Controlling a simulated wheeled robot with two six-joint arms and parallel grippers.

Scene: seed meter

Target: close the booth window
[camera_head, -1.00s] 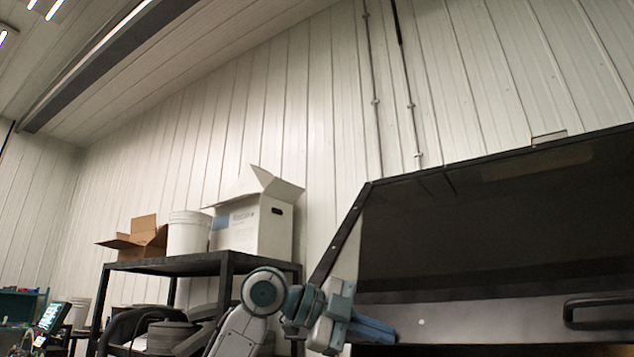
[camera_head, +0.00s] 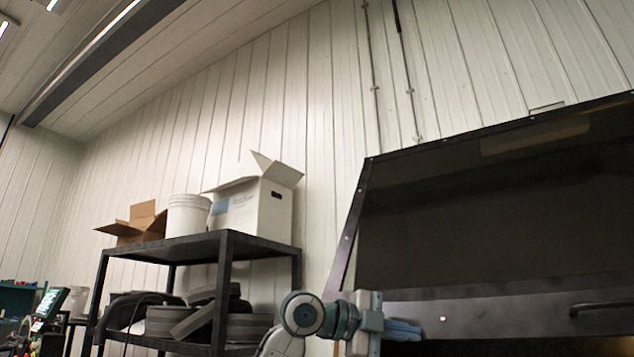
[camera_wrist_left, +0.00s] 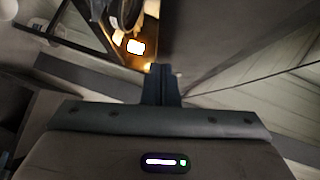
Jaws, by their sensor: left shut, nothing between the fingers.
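The booth window (camera_head: 480,210) fills the right of the head view, a large dark glass panel in a black frame. Its lower rail carries a dark bar handle (camera_head: 602,306) near the right edge. A narrow pale strip shows between the slanted left frame edge and the glass. My left gripper (camera_head: 404,329) is shut and empty, in front of the lower left part of the window; I cannot tell whether it touches it. Its shut fingers also show in the left wrist view (camera_wrist_left: 161,85), pointing at a dark panel. My right gripper is not in view.
A black shelf rack (camera_head: 225,246) stands left of the window. On it are a white box (camera_head: 250,212), a white bucket (camera_head: 188,215) and an open brown carton (camera_head: 137,226). Dark round parts lie on its lower shelf. A ribbed pale wall stands behind.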

